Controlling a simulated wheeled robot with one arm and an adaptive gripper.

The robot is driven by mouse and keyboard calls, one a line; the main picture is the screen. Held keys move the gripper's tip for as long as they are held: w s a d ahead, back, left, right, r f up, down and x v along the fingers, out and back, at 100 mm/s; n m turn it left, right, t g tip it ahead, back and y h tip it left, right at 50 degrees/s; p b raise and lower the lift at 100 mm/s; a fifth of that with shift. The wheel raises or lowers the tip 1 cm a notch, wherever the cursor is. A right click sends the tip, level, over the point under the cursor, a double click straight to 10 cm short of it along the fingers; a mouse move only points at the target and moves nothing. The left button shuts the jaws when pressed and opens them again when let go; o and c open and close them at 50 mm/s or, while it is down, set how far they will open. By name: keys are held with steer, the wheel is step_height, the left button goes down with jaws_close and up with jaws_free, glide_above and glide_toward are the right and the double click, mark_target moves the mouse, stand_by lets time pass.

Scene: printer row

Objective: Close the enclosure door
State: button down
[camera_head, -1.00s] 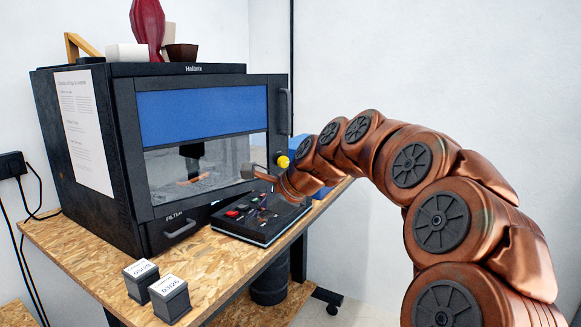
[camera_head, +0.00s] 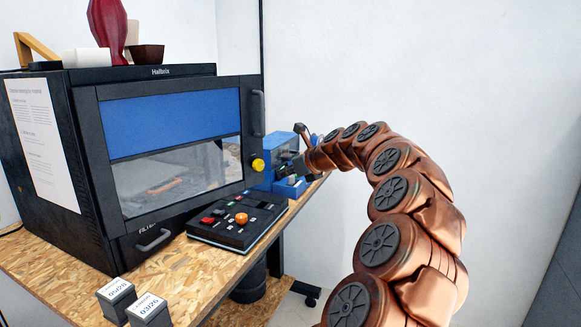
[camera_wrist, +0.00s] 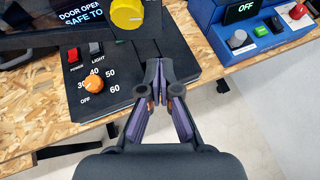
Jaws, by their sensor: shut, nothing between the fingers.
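The enclosure (camera_head: 35,140) is a dark box labelled Hallbrix on the left of the bench. Its door (camera_head: 88,150) has a blue-topped window and a vertical handle (camera_head: 257,113) near its right edge. The door reaches right past the box's top and looks ajar. A small display in the wrist view (camera_wrist: 82,17) reads "DOOR OPEN". My gripper (camera_head: 302,130) is right of the door's edge, apart from the handle. In the wrist view my gripper (camera_wrist: 158,66) is shut and empty, above the right edge of the black control panel (camera_wrist: 118,75).
A blue device (camera_wrist: 235,35) stands to the right. Two small labelled blocks (camera_head: 117,298) (camera_head: 150,310) stand at the bench front. Floor right of the bench is clear.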

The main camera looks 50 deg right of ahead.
mark_target(263, 174)
steer(key=w, duration=0.2)
steer(key=w+f+p, duration=0.1)
steer(key=w, duration=0.2)
steer(key=shift+f, duration=0.2)
steer(key=shift+w+p, duration=0.3)
steer(key=shift+w, duration=0.6)
steer(key=shift+d, duration=0.1)
